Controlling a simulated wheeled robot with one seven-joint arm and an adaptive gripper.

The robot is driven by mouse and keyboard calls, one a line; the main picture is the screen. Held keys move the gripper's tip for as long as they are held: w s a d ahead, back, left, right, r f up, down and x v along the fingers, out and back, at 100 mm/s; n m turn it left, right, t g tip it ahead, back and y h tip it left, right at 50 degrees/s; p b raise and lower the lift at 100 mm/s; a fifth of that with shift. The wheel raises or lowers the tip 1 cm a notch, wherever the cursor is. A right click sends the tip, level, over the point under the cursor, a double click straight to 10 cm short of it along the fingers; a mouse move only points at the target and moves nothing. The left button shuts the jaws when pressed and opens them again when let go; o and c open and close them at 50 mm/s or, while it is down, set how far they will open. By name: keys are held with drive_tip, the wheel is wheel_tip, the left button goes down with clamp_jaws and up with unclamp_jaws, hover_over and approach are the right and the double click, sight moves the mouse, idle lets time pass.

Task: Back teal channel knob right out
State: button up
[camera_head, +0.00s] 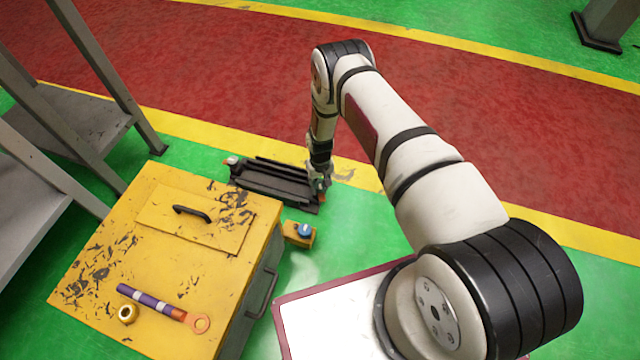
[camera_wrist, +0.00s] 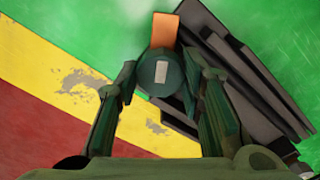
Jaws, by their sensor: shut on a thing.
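A dark teal round knob (camera_wrist: 150,88) with a pale rectangular mark sits between the fingers of my gripper (camera_wrist: 163,73) in the wrist view. The fingers are shut on it from both sides. An orange block (camera_wrist: 164,30) shows just beyond the knob. The black ribbed channel body (camera_wrist: 268,92) runs diagonally beside it to the right. In the head view my gripper (camera_head: 320,176) is low at the right end of the black channel (camera_head: 272,182). The knob is hidden there by my gripper.
A worn yellow cabinet (camera_head: 150,262) stands left of the channel, with a ring (camera_head: 128,313) and a purple-and-orange tool (camera_head: 150,300) on top. A small yellow block with a blue knob (camera_head: 303,230) is near its right edge. Grey metal legs (camera_head: 110,75) stand at left.

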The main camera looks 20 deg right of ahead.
sight(320, 185)
drive_tip(key=shift+w+n, duration=0.15)
drive_tip(key=shift+n, duration=0.65)
idle(0.8)
drive_tip(key=o, duration=1.2)
wheel_tip(320, 185, up, 12)
